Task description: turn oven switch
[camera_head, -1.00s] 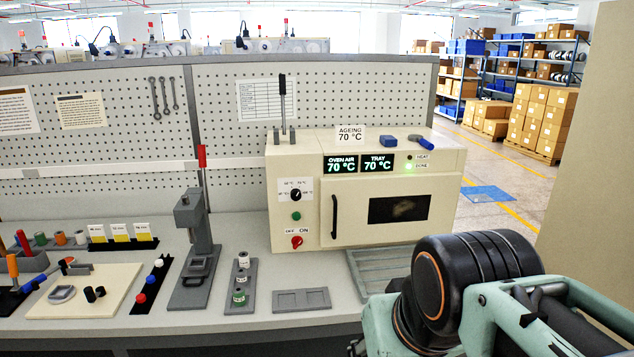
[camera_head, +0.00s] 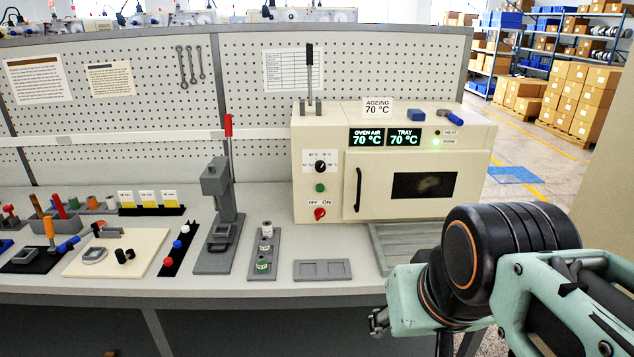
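The cream oven (camera_head: 318,178) stands on the right part of the bench, its door (camera_head: 413,185) shut. A red switch knob (camera_head: 319,214) sits low on its left panel under the labels OFF and ON. I cannot tell for sure which label it points to. A black dial (camera_head: 320,166) and a green button (camera_head: 320,188) are above it. The displays read oven air 70 °C and tray 70 °C, and the lamp by DONE is lit green. My gripper (camera_head: 378,321) shows only in part at the lower right, in front of the bench edge and well away from the knob; its fingers are unclear.
A slatted rack (camera_head: 400,240) lies before the oven, close to my arm. A grey tray (camera_head: 322,270), a spool holder (camera_head: 263,255) and a lever press (camera_head: 218,215) stand to the left.

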